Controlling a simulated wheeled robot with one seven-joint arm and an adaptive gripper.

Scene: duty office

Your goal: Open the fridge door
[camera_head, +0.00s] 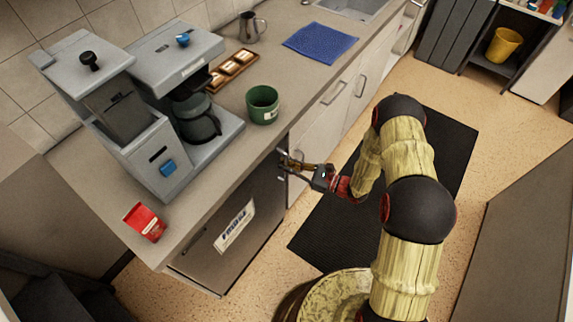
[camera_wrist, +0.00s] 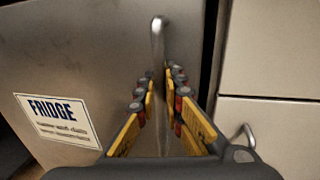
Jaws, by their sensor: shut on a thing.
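The fridge door (camera_head: 262,212) is a grey panel under the counter, with a white sign on it. In the wrist view the door (camera_wrist: 80,65) fills the left and middle, and its sign (camera_wrist: 56,119) reads FRIDGE. The upright metal bar handle (camera_wrist: 158,45) is near the door's right edge. My gripper (camera_wrist: 163,80) is shut on the handle, one yellow-padded finger on each side. In the head view my gripper (camera_head: 300,166) reaches the handle from the right. A narrow dark gap shows right of the door; I cannot tell whether the door is ajar.
Beige cabinets (camera_head: 325,115) with bar handles adjoin the fridge on the right. The counter holds a coffee machine (camera_head: 165,110), a green mug (camera_head: 263,104) and a red packet (camera_head: 143,222) near its edge. A black mat (camera_head: 315,235) lies on the floor.

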